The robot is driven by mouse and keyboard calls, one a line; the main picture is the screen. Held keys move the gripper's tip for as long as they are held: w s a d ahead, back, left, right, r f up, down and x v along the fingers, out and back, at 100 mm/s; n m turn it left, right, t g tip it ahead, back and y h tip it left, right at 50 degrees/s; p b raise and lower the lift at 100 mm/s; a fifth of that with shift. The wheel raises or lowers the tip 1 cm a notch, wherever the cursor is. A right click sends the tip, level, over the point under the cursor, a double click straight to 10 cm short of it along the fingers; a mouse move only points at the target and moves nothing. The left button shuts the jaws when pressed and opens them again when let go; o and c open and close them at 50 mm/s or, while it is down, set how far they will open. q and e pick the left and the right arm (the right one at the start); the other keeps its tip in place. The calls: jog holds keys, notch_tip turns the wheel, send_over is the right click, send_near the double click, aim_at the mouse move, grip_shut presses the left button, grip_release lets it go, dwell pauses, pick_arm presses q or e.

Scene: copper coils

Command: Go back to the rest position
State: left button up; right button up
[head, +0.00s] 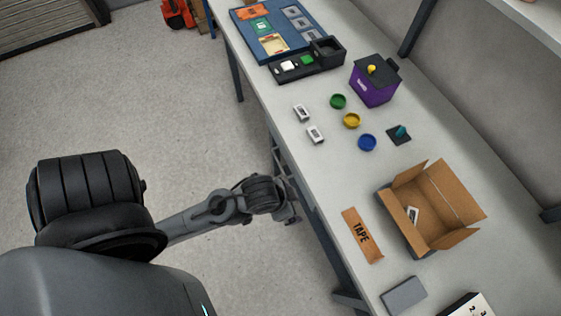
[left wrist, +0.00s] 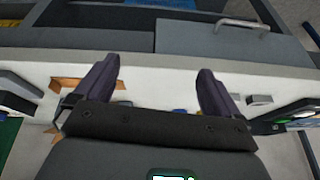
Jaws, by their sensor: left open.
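My left arm reaches in from the left in the head view, with its left gripper (head: 291,207) by the bench's front edge, partly hidden by the wrist. In the left wrist view the left gripper (left wrist: 156,80) is open, its two dark fingers wide apart and nothing between them. Two small white-framed coil pieces lie on the bench, one farther back (head: 302,113) and one nearer (head: 316,134). A similar piece (head: 412,216) lies inside the open cardboard box (head: 456,190). My right gripper is not in view.
The white bench (head: 340,180) is clear between the coil pieces and the brown TAPE strip (head: 362,236). Green (head: 338,101), yellow (head: 351,121) and blue (head: 367,143) dishes stand near a purple bin (head: 374,86). A blue tray (head: 250,30) lies behind. Open floor (head: 200,100) is left.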

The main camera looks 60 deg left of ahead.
pick_arm(q)
jog(key=s, duration=0.2)
jog(key=s+g, duration=0.1)
jog(key=shift+a, duration=0.25)
jog(key=shift+r, duration=0.1)
notch_tip(320, 180, up, 27)
jog(key=p, duration=2.7)
jog(key=shift+c, duration=0.5)
